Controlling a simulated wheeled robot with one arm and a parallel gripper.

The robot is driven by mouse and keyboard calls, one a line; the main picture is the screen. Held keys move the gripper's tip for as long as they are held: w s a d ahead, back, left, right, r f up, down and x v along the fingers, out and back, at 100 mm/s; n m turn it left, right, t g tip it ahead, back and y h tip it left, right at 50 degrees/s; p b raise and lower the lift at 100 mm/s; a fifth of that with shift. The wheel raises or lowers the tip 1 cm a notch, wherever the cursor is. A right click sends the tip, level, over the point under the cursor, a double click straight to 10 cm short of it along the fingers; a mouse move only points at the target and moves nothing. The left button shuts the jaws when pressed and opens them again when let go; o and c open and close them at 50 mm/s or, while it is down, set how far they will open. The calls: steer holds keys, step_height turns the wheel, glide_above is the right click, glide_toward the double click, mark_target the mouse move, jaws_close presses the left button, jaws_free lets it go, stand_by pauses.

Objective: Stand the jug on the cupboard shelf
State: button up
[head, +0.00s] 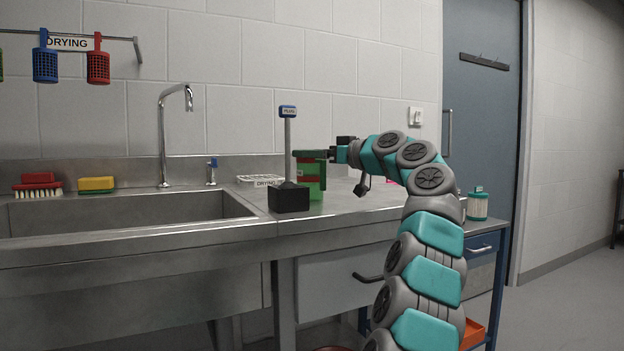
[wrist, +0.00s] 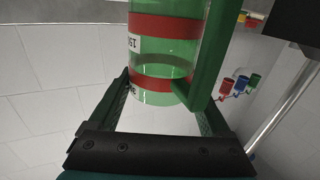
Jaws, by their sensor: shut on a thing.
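The jug (head: 312,170) is clear green with red bands and a green handle. In the head view it is upright at the worktop, partly hidden by a black block with a post. My gripper (head: 325,154) reaches it from the right, near its top. In the wrist view the jug (wrist: 163,60) lies between the two dark fingers, its handle to the right, and my gripper is shut on it. I cannot tell whether its base touches the worktop. No cupboard shelf is clearly visible.
The black block (head: 289,197) with its upright post stands just in front of the jug. The sink (head: 120,212) is left, with a tap (head: 162,130) behind. A lidded canister (head: 477,204) stands to the right.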

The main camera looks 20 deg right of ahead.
jaws_close()
stand_by(0.3)
